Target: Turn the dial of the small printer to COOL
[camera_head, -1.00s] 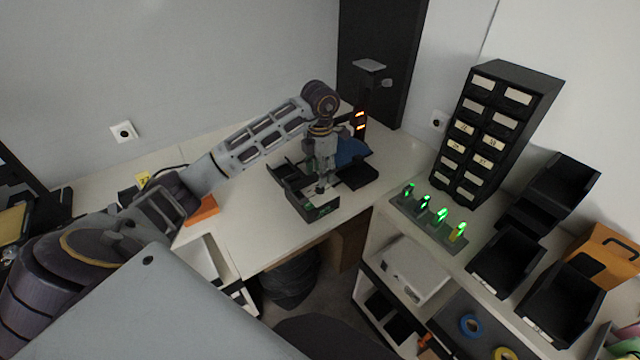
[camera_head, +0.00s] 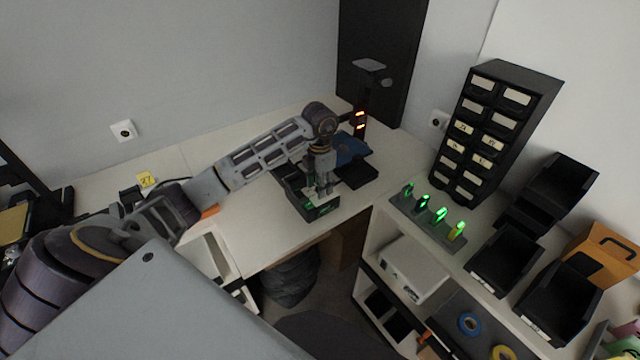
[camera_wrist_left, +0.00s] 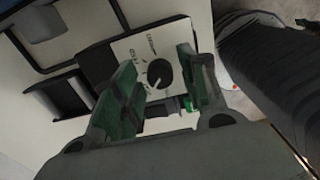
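The small printer (camera_head: 297,197) is a dark box near the front edge of the white table. In the left wrist view its white panel (camera_wrist_left: 146,48) carries a black round dial (camera_wrist_left: 160,73) with a pale pointer mark. The printed words around the dial are too small and tilted to read surely. My left gripper (camera_head: 322,192) is over the printer, pointing down. In the left wrist view its two green-padded fingers (camera_wrist_left: 162,66) are apart, one on each side of the dial; I cannot tell whether they touch it. My right gripper is not in view.
A black stand with orange lights (camera_head: 360,120) is behind the printer. A rack with green-lit items (camera_head: 428,222), a black drawer cabinet (camera_head: 490,130) and black bins (camera_head: 505,262) stand to the right. A dark bag (camera_head: 290,275) lies below the table edge.

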